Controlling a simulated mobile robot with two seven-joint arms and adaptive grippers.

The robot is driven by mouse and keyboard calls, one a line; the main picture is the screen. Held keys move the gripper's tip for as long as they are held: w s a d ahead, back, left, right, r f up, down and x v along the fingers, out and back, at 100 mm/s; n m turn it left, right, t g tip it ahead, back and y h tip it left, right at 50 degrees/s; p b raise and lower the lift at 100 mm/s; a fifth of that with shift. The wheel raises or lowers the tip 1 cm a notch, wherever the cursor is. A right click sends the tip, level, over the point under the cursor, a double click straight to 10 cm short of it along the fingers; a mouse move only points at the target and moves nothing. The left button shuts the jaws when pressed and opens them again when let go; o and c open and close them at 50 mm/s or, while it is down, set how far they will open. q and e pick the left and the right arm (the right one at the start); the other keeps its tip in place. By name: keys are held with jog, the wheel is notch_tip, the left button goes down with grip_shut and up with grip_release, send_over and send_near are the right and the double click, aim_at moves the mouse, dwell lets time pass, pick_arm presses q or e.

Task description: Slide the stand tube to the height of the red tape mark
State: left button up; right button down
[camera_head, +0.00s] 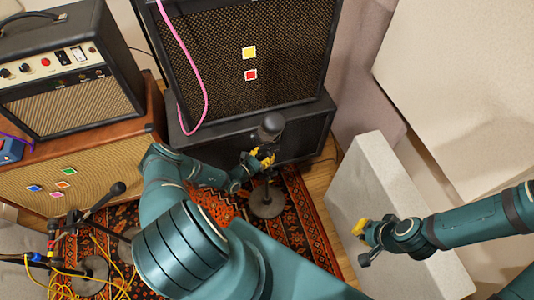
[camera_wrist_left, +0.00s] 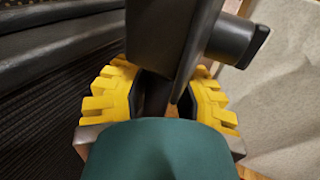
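A short stand with a dark microphone (camera_head: 271,126) on top and a round grey base (camera_head: 266,201) stands on the rug before the large amp. Its thin tube is mostly hidden by my left gripper (camera_head: 262,157), which is at the tube below the microphone. In the left wrist view, my left gripper's yellow fingers (camera_wrist_left: 160,98) lie on both sides of dark parts of the stand; whether they touch is unclear. I cannot make out a red tape mark on the tube. My right gripper (camera_head: 362,238) is away to the right beside a grey block, apart from the stand.
A large black amp (camera_head: 300,60) with a pink cable (camera_head: 205,90) stands behind the stand. Smaller amps (camera_head: 65,110) are at left. Another microphone stand (camera_head: 100,200) and yellow cables (camera_head: 120,270) are at lower left. A pale grey block (camera_head: 375,175) stands at right.

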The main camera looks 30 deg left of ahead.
pick_arm(q)
jog(key=o, duration=0.4)
jog(key=shift+s, duration=0.15)
jog(key=v, duration=1.1)
jog(key=shift+s+a, duration=0.15)
jog(key=shift+s, duration=0.25)
